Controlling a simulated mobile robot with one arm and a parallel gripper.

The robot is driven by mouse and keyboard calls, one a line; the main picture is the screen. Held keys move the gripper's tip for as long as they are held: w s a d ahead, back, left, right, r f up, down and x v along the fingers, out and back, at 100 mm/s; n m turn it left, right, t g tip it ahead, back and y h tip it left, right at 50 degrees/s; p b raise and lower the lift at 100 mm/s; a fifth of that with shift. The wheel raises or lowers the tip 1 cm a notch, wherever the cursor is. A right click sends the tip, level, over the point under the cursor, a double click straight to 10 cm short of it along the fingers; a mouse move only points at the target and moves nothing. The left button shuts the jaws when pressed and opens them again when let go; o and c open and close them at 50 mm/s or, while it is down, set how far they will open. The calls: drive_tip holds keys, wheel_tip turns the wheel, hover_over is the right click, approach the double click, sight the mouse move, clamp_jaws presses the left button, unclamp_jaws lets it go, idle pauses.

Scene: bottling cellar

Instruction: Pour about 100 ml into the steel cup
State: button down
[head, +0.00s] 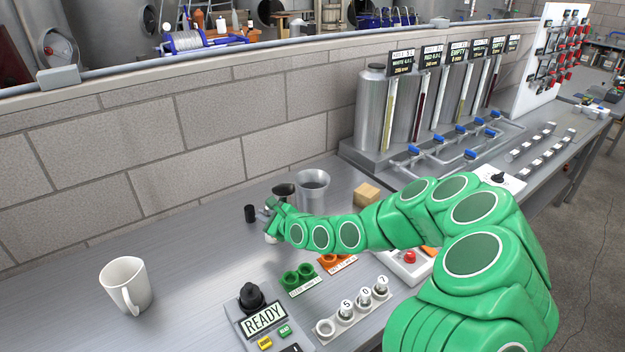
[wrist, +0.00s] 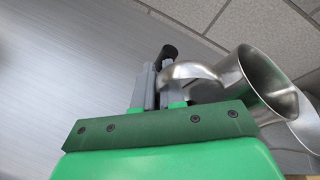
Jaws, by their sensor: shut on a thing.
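The steel cup (head: 312,196) stands upright on the bench beyond my gripper, with its open mouth up. My gripper (head: 271,206) is beside it on the left. A small steel jug (head: 284,189), mostly hidden, shows a dark oval close to the cup's left side. In the wrist view my gripper (wrist: 158,92) is shut on the handle of this jug (wrist: 238,84), which is tilted. The steel vessel partly hidden behind it (wrist: 307,128) looks like the cup. I cannot see any liquid or a stream.
A white mug (head: 125,285) stands at the left. A black cylinder (head: 250,213) is left of my gripper. A wooden block (head: 367,194) is right of the cup. A control box (head: 262,320) reads READY. Labelled tanks (head: 373,105) line the wall. Bench between mug and gripper is clear.

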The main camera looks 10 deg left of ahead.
drive_tip(key=w+d+r+m+g+y, duration=0.1)
drive_tip(key=w+r+m+g, duration=0.1)
drive_tip(key=r, duration=0.4)
drive_tip(key=w+d+r+m+g+y+b, duration=0.1)
drive_tip(key=w+d+r+m+g, duration=0.1)
drive_tip(key=w+r+m, duration=0.2)
wheel_tip(320, 180, up, 2)
drive_tip(key=shift+w+d+m+y, duration=0.2)
drive_tip(key=shift+m+y, duration=0.1)
drive_tip(key=shift+m, duration=0.5)
drive_tip(key=shift+w+r+m+g, duration=0.2)
drive_tip(key=shift+r+m+g, duration=0.1)
drive_tip(key=shift+r+m, duration=0.1)
drive_tip(key=shift+d, duration=0.1)
drive_tip(key=shift+w+r+b, duration=0.2)
drive_tip(key=shift+r+b, duration=0.05)
drive_tip(key=shift+b, duration=0.1)
drive_tip(key=shift+w+d+r+m+g+y+b, duration=0.3)
drive_tip(key=shift+w+r+m+y+b, duration=0.1)
drive_tip(key=shift+r+m+b, duration=0.25)
idle(1.2)
drive_tip(key=shift+w+d+f+m+b, duration=0.1)
drive_tip(key=shift+w+d+m+b, duration=0.2)
drive_tip(key=shift+w, duration=0.25)
drive_tip(key=shift+w+d+f+m+b, duration=0.15)
drive_tip(key=shift+w+d+m, duration=0.1)
drive_tip(key=shift+w, duration=0.25)
idle(0.5)
